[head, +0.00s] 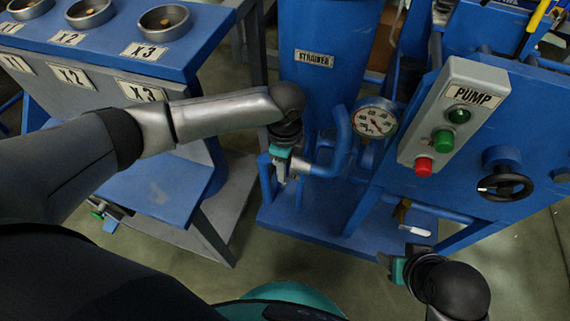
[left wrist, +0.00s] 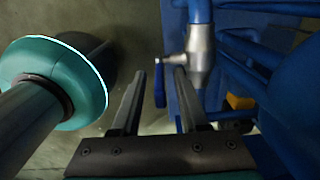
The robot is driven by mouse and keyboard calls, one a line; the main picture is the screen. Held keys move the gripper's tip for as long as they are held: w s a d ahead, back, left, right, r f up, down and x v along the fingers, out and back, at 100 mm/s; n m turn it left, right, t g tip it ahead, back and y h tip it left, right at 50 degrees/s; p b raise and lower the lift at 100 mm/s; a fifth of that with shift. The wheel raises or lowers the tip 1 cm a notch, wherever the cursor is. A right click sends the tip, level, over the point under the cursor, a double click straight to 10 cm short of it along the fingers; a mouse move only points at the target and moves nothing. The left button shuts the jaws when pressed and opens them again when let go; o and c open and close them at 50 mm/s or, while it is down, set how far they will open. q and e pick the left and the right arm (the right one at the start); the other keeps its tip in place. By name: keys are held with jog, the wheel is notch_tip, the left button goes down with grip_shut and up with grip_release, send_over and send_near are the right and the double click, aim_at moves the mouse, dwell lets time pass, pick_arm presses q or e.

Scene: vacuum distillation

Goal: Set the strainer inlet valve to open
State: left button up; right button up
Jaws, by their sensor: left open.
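The blue strainer (head: 318,90) stands at the middle back in the head view. A silver valve body (head: 300,165) sits on the blue pipe at its lower left. In the left wrist view, the valve body (left wrist: 201,48) carries a small blue lever handle (left wrist: 160,84), which looks roughly parallel to the pipe. My left gripper (head: 282,172) is at the valve, partly hiding it in the head view. Its open fingers (left wrist: 158,84) are either side of the lever's end; contact is unclear. My right gripper (head: 398,268) is at the lower right, its jaws unclear.
A pressure gauge (head: 375,118) stands right of the strainer. The pump box (head: 452,120) and a black handwheel (head: 505,184) are further right. A blue stand with X1, X2 and X3 labels (head: 143,92) is at left, beneath my left arm. A white-handled lever (head: 415,231) is low right.

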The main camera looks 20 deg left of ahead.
pick_arm(q)
jog(key=shift+c, duration=0.3)
grip_shut()
dwell(1.0)
